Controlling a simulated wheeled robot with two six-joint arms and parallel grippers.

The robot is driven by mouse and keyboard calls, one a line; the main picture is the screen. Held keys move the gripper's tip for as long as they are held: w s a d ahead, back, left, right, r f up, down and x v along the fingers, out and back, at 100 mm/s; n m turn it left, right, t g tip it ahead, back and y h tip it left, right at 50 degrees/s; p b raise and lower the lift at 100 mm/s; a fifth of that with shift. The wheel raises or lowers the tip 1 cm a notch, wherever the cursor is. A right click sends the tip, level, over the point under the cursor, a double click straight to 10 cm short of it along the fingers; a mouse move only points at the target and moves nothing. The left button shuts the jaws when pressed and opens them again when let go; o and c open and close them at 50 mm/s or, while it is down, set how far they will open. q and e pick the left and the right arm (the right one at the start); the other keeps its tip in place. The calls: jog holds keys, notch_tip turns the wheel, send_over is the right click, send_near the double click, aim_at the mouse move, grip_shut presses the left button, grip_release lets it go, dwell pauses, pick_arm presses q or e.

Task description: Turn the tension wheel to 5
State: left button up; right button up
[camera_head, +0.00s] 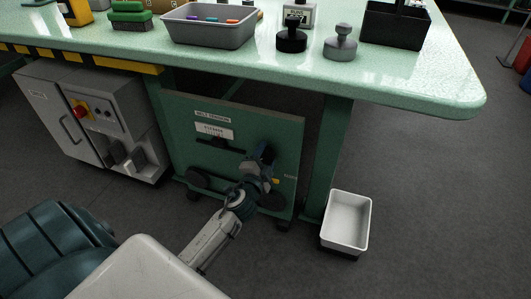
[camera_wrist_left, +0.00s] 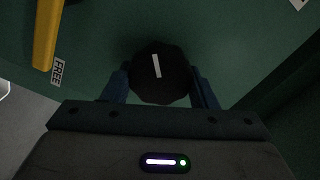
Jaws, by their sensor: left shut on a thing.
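The tension wheel is a black round knob (camera_wrist_left: 165,85) with a short white mark on its face, in the left wrist view. The mark stands almost upright in that view, tilted slightly. My left gripper (camera_wrist_left: 160,92) has a finger on each side of the knob and is shut on it. In the head view my left gripper (camera_head: 262,168) is at the right part of the green panel (camera_head: 180,130) labelled "BELT TENSION", under the table. It hides the knob there. No number scale is readable. My right gripper is not in view.
A yellow lever (camera_wrist_left: 45,35) and a "FREE" label (camera_wrist_left: 58,72) sit beside the knob. A grey control cabinet (camera_head: 65,115) stands left of the panel, a white bin (camera_head: 346,215) on the floor to the right. The green table top (camera_head: 420,95) overhangs the panel.

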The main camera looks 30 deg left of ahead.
pick_arm(q)
jog(key=shift+m+p, duration=0.65)
jog(key=shift+m, duration=1.35)
jog(key=shift+d+f, duration=0.1)
jog(key=o, duration=1)
jog(key=v, duration=1)
jog(key=shift+s+b, duration=0.3)
jog(key=shift+s, duration=0.1)
